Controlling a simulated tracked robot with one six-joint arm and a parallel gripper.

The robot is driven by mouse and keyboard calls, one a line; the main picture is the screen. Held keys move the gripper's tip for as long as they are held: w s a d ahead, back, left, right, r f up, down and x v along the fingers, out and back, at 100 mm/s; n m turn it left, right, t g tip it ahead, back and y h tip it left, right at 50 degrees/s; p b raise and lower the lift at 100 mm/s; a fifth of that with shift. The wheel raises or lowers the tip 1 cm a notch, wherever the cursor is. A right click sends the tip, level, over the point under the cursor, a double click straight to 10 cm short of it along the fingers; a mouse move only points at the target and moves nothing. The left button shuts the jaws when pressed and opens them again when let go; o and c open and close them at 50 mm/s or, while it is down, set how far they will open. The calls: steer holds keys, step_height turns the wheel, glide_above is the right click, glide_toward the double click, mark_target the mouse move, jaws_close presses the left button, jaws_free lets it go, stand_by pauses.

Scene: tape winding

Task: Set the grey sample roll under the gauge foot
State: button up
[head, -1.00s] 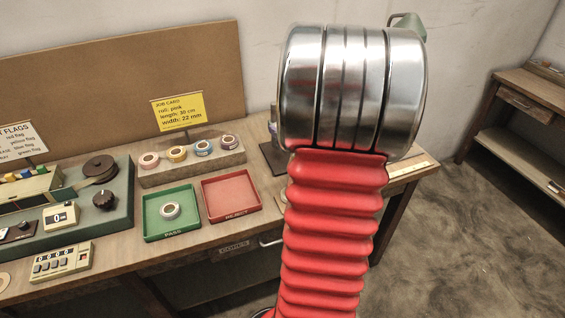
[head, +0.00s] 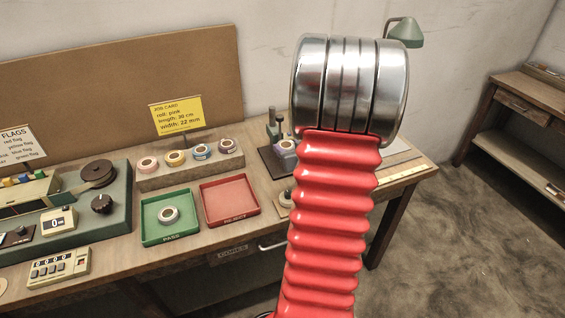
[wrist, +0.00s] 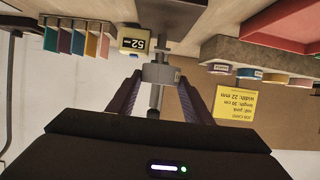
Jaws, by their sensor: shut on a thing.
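In the wrist view, which is upside down, the grey sample roll (wrist: 158,73) is between the two fingertips of my gripper (wrist: 160,79), which is shut on it. The gauge's grey foot rod (wrist: 155,98) is in line with the roll, on its upper side in real space. Whether foot and roll touch, I cannot tell. In the head view, the gauge (head: 281,126) stands at the back right of the bench, and my arm hides my gripper.
A green PASS tray (head: 148,233) holds one roll; a red REJECT tray (head: 229,200) is beside it. Several coloured rolls sit on a block (head: 165,178) behind. A small knobbed object (head: 286,199) stands in front of the gauge. A green lamp (head: 405,32) is at the right.

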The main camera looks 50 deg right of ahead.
step_height(320, 180, down, 8)
steer(key=shift+r, duration=0.1)
stand_by(0.4)
steer(key=shift+w, duration=0.1)
steer(key=w+d, duration=0.2)
steer(key=w, duration=0.1)
steer(key=shift+w+f, duration=0.2)
steer(key=shift+f, duration=0.45)
steer(key=shift+s+f, duration=0.1)
steer(key=o, duration=1)
